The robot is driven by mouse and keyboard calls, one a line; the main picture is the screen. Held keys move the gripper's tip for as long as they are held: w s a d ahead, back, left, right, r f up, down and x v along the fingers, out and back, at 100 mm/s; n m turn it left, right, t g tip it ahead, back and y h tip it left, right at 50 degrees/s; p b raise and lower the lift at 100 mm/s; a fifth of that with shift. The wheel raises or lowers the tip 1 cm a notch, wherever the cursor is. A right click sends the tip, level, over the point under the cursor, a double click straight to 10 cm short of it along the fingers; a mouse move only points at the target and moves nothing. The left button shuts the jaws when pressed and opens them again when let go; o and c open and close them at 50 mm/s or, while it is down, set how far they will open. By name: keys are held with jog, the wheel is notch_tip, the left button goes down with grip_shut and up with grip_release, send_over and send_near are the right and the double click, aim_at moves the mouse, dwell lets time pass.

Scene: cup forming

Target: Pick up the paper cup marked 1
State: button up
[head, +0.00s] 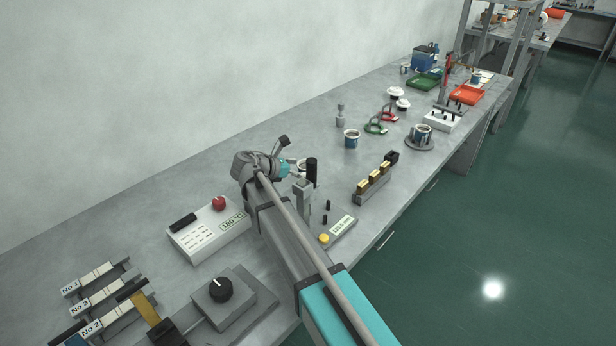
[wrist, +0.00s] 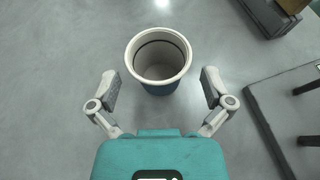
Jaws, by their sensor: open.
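A paper cup (wrist: 160,55) with a white rim and blue lower side stands upright and empty on the bench in the wrist view. No number shows on the part of it that I see. My gripper (wrist: 161,88) is open, with one finger on each side. The cup is just ahead of the fingertips, roughly centred between them, and neither finger appears to touch it. In the head view, my gripper (head: 294,165) is low over the bench, and a pale cup rim (head: 302,164) shows beside it, partly hidden.
Another blue-and-white cup (head: 352,139) stands farther back. A block with brass pieces (head: 372,184) is to the right. A heater box (head: 208,231) is at the left.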

jog(key=shift+b+x, duration=0.35)
jog(key=shift+x, duration=1)
jog(key=shift+a, duration=0.1)
jog(key=c, duration=0.7)
